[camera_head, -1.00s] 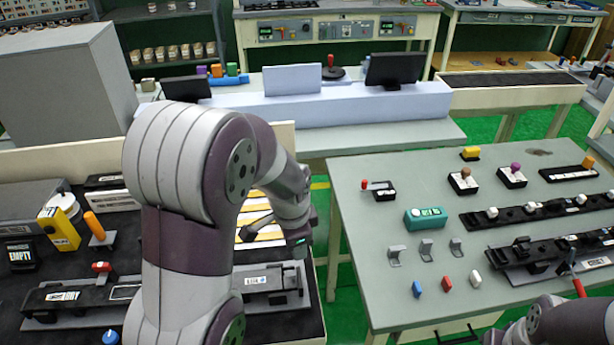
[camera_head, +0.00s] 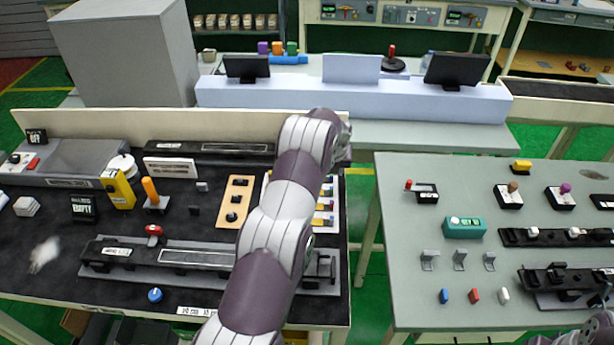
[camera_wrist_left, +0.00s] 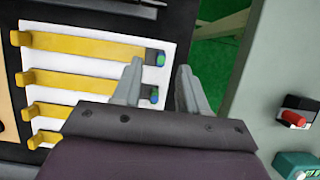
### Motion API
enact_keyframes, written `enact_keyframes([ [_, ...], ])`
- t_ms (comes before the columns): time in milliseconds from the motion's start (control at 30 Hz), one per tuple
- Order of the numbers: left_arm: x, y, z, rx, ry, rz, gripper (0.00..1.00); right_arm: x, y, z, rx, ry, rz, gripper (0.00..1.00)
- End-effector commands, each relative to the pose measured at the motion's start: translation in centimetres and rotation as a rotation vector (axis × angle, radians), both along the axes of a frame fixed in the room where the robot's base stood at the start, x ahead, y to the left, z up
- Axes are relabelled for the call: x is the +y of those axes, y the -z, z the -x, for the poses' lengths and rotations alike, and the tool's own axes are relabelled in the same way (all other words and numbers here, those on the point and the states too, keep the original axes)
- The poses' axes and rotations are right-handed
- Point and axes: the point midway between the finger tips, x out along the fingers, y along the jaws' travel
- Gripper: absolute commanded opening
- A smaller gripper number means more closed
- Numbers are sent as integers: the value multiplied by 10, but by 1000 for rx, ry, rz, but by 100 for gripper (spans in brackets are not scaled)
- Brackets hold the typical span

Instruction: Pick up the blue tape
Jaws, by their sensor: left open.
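A white board (camera_wrist_left: 100,25) holds several yellow strips (camera_wrist_left: 90,47) in the left wrist view, and the board's edge shows past my arm in the head view (camera_head: 331,188). Small blue and green pieces sit at the strips' right ends, one at the upper strip (camera_wrist_left: 160,58) and one at the strip below (camera_wrist_left: 154,95). I cannot tell for sure which is the blue tape. My left gripper (camera_wrist_left: 160,67) is open and empty over these right ends, its fingers either side of the pieces. In the head view my left arm hides this gripper. My right gripper is not shown.
A grey-green table (camera_head: 400,260) stands to the right, with a teal box (camera_head: 464,227), brackets and small blue, red and white pieces. A gap with green floor separates it from the dark bench (camera_head: 200,225). The dark bench carries a yellow block (camera_head: 118,190) and a long black fixture.

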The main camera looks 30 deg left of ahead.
Motion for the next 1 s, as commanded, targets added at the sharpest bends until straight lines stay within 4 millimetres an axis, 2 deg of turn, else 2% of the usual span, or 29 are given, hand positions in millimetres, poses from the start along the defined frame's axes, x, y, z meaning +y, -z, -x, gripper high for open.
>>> enact_keyframes([
  [67,2,10,-3,2,0,1,43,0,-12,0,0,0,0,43],
  [200,6,29,-10,-1,-2,-1,43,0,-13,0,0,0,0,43],
  [433,7,32,-10,-2,-2,-1,43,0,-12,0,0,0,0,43],
  [467,7,32,-10,-1,-2,-1,36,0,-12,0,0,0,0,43],
  [500,7,32,-10,-1,-2,-1,23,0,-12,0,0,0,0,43],
  [567,7,32,-10,-1,-2,-1,4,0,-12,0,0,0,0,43],
  [600,7,32,-10,-1,-2,-1,0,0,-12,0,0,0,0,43],
  [1000,7,28,-11,-1,-2,-1,0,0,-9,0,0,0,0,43],
])
